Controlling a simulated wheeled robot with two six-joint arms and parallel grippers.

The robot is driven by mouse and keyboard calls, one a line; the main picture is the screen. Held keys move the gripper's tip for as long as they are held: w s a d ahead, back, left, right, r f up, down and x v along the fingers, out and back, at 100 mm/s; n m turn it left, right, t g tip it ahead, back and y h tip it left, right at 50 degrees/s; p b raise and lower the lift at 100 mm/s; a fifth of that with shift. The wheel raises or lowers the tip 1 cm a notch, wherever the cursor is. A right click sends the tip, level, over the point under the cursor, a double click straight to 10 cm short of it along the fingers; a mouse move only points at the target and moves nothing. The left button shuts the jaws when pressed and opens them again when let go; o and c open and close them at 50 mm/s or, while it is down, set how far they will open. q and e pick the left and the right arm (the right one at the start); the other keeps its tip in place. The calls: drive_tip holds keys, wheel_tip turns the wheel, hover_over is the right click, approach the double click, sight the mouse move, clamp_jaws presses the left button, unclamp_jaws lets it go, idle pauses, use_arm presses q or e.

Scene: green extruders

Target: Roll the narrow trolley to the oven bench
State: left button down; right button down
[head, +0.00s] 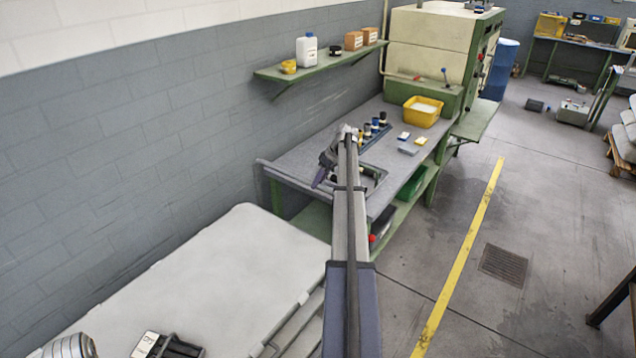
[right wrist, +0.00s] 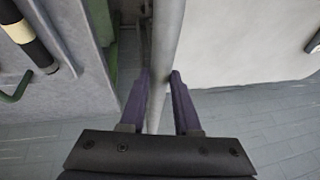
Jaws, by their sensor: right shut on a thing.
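A long, narrow grey-topped unit (head: 300,157) with a green frame runs along the wall in the head view; I take it for the trolley, though no wheels show. A grey bar (head: 268,168) crosses its near end. My right gripper (head: 322,178) is at this bar, my arm reaching over from below. In the right wrist view the purple fingers (right wrist: 160,95) are shut around a grey bar (right wrist: 166,45), one on each side. The cream and green oven-like machine (head: 430,42) stands at the far end. My left gripper is not in view.
A white-topped surface (head: 215,270) lies close to the near end. A yellow bin (head: 422,111) and small bottles stand on the grey top. A green shelf (head: 320,65) hangs above. The floor right of the yellow line (head: 460,260) is mostly clear, with a drain grate (head: 503,265).

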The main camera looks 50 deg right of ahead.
drive_tip(key=shift+d, duration=0.3)
drive_tip(key=c, duration=0.6)
unclamp_jaws()
drive_tip(key=shift+p+v, duration=0.85)
drive_tip(key=shift+v, duration=0.05)
drive_tip(key=p+v, duration=0.5)
drive_tip(key=v, duration=0.1)
